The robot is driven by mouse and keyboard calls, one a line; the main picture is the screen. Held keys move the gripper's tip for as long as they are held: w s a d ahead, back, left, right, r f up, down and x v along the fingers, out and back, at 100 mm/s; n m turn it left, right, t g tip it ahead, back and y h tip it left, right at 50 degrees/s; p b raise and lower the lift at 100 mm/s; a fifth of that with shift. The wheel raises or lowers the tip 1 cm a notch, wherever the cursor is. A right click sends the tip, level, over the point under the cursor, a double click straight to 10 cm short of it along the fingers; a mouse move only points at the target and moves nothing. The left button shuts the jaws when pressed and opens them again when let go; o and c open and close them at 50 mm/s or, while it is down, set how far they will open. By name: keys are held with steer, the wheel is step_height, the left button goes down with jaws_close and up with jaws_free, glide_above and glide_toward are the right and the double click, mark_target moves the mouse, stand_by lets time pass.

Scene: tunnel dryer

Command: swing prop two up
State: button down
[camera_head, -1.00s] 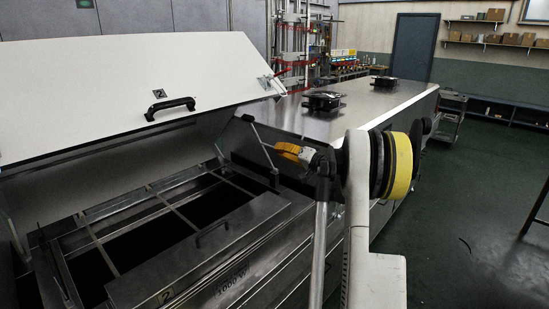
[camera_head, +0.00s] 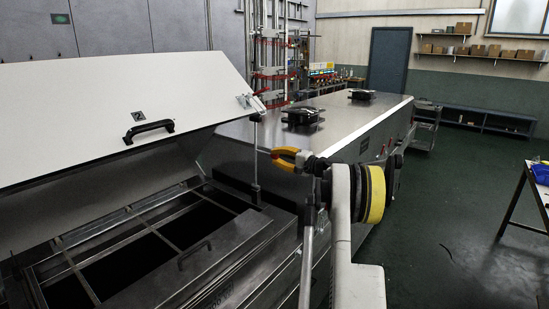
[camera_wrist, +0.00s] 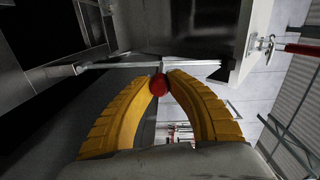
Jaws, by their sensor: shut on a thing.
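Prop two, a thin grey rod (camera_head: 255,160), stands close to upright between the hatch's right end and the raised white lid (camera_head: 110,95). Its top is near the lid's lower right corner bracket. My gripper (camera_head: 275,156), with orange fingers, is beside the rod on its right. In the wrist view, my gripper's fingertips (camera_wrist: 159,78) are shut on a red knob (camera_wrist: 158,86). A grey rod (camera_wrist: 110,65) runs across just beyond the knob. Whether the knob is joined to the rod is hard to tell.
The open hatch (camera_head: 190,290) has a metal frame with dark openings below the lid. A black handle (camera_head: 148,130) is on the lid. The long dryer top (camera_head: 340,125) carries black units (camera_head: 302,117).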

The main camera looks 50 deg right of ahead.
steer(key=shift+r, duration=0.1)
steer(key=c, duration=1.5)
jaws_free()
steer(key=shift+w+d, duration=0.1)
steer(key=s, duration=1.2)
steer(key=shift+d+r, duration=0.2)
steer(key=shift+d, duration=0.25)
